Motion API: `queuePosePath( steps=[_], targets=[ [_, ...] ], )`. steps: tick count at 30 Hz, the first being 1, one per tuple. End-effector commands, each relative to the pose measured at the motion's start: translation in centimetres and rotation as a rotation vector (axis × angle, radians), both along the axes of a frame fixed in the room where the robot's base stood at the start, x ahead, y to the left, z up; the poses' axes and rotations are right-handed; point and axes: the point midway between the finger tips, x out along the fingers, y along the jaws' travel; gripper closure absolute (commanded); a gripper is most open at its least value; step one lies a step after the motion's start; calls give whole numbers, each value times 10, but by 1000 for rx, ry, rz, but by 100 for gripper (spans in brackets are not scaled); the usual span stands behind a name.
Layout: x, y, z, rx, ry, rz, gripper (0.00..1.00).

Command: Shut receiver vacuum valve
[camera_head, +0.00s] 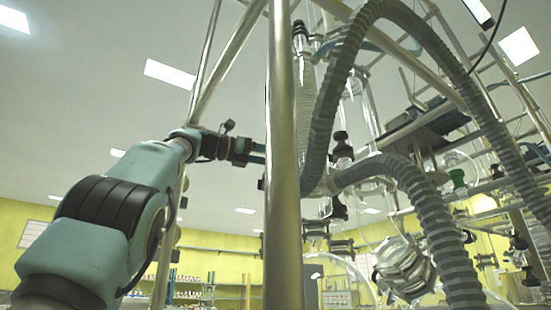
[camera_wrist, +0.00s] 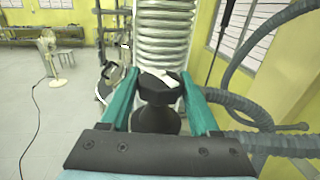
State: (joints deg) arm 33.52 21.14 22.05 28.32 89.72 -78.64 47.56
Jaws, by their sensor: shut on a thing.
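A black valve knob (camera_wrist: 157,118) with a pale mark on its top sits in the middle of the wrist view, in front of a ribbed, coiled glass column (camera_wrist: 163,35). My gripper (camera_wrist: 160,84) has its two teal fingers on either side of the knob and is shut on it. In the head view my gripper (camera_head: 256,154) reaches right behind a metal pole (camera_head: 283,130), which hides the fingertips and the held knob. I cannot tell from the marks whether the valve is open or shut.
Thick grey ribbed hoses (camera_head: 325,110) arch close to the right of the pole; one also shows at the right of the wrist view (camera_wrist: 235,105). Metal frame bars (camera_head: 235,60) cross above my arm. A standing fan (camera_wrist: 48,50) is far off on open floor.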

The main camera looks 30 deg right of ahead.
Motion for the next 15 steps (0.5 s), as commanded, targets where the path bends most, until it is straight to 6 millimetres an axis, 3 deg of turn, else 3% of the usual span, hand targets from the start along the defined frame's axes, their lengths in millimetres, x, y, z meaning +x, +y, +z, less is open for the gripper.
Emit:
queuePosePath(
  steps=[7, 15],
  targets=[
    [0, 0, 0, 1, 0, 0, 87],
    [2, 0, 4, 2, 3, -101, 87]
  ],
)
